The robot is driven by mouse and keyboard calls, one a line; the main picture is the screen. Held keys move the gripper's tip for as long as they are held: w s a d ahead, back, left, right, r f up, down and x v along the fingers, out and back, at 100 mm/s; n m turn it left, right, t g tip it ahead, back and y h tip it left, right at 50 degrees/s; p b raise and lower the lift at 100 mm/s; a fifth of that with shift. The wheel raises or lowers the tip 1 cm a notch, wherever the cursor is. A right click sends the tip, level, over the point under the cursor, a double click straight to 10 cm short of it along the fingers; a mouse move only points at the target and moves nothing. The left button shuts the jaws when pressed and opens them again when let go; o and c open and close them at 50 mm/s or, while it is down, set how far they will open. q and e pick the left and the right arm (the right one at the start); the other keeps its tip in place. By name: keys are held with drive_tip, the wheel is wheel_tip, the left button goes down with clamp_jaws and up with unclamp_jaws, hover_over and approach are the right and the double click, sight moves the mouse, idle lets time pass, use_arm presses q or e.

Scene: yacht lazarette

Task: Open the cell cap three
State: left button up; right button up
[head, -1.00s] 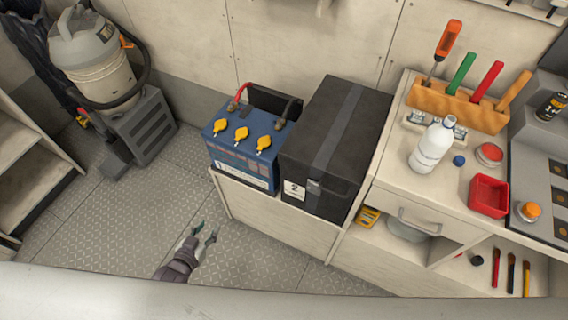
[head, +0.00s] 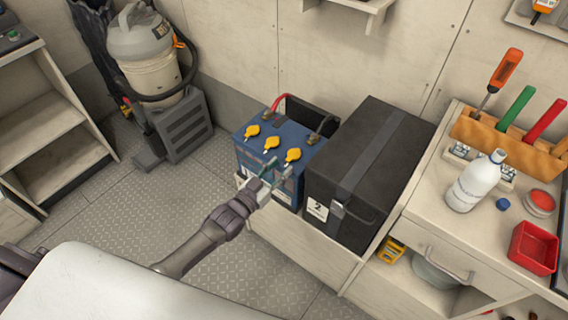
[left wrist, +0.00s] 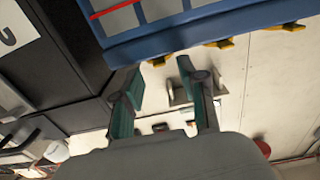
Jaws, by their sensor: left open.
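The blue battery (head: 262,160) stands on a low white cabinet, with three yellow caps in a row on top: a left cap (head: 252,131), a middle cap (head: 271,144) and a right cap (head: 293,155). No cap numbers are legible. My left gripper (head: 278,168) is open and empty at the battery's front, below the caps. In the left wrist view the battery (left wrist: 190,20) is at the top, its caps (left wrist: 220,44) along its lower edge. The nearest cap (left wrist: 158,60) appears between the open fingers (left wrist: 165,95), apparently untouched. My right gripper is out of view.
A black box (head: 365,170) labelled 2 stands right of the battery. Red and dark cables (head: 281,101) rise behind the caps. A counter at right holds a white bottle (head: 473,182), a red tray (head: 534,248) and a tool rack (head: 500,138). A vacuum (head: 155,70) stands left.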

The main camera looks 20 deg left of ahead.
sight(292, 155)
use_arm(q)
drive_tip(key=shift+x, duration=1.25)
